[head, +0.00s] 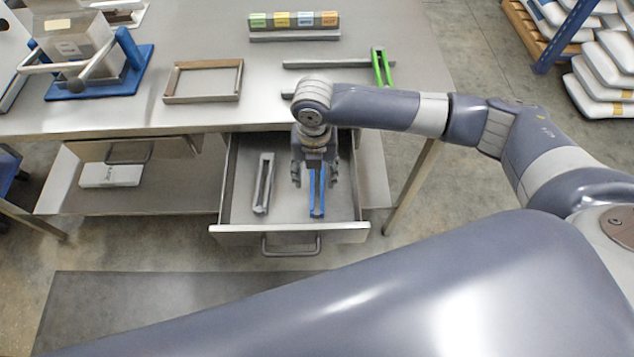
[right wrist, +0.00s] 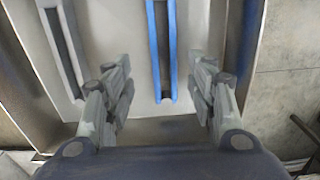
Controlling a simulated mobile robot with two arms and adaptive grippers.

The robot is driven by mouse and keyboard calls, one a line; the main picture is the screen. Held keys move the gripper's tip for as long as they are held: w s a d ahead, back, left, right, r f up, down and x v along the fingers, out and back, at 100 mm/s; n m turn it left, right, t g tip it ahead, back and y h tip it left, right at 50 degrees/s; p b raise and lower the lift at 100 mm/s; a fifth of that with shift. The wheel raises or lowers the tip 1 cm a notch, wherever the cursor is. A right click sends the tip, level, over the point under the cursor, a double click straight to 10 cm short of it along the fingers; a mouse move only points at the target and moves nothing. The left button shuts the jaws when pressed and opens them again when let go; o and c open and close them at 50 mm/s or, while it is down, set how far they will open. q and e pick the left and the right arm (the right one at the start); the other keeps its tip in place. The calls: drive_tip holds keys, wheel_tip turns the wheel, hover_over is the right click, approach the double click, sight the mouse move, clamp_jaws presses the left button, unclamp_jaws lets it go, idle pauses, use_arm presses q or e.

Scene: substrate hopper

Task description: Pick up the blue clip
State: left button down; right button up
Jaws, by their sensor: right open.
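The blue clip (head: 317,195) lies lengthwise in the open drawer, in its right half. It also shows in the right wrist view (right wrist: 171,85), where its near end lies between the two fingers. My right gripper (head: 315,178) is open and empty above the drawer, pointing down over the blue clip. In the right wrist view the gripper fingers (right wrist: 160,95) stand apart on either side of the clip, not touching it. The gripper hides the far part of the clip in the head view. My left gripper is not in view.
A grey clip (head: 263,184) lies left of the blue one in the drawer (head: 230,232), whose walls surround both. On the table are a green clip (head: 382,67), an empty frame (head: 203,98), a row of coloured labelled blocks (head: 293,20) and a blue-based stand (head: 130,82).

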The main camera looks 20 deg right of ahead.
sight(317, 193)
drive_tip(key=shift+f, duration=0.4)
drive_tip(key=f, duration=0.1)
drive_tip(key=f+p, duration=0.1)
drive_tip(key=f, duration=0.1)
drive_tip(key=shift+s+d+f, duration=0.15)
drive_tip(key=shift+s+f, duration=0.1)
drive_tip(key=shift+s, duration=0.15)
drive_tip(key=shift+f, duration=0.55)
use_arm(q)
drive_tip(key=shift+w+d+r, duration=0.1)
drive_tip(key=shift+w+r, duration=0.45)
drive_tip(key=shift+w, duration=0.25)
use_arm(e)
drive_tip(key=c, duration=1.1)
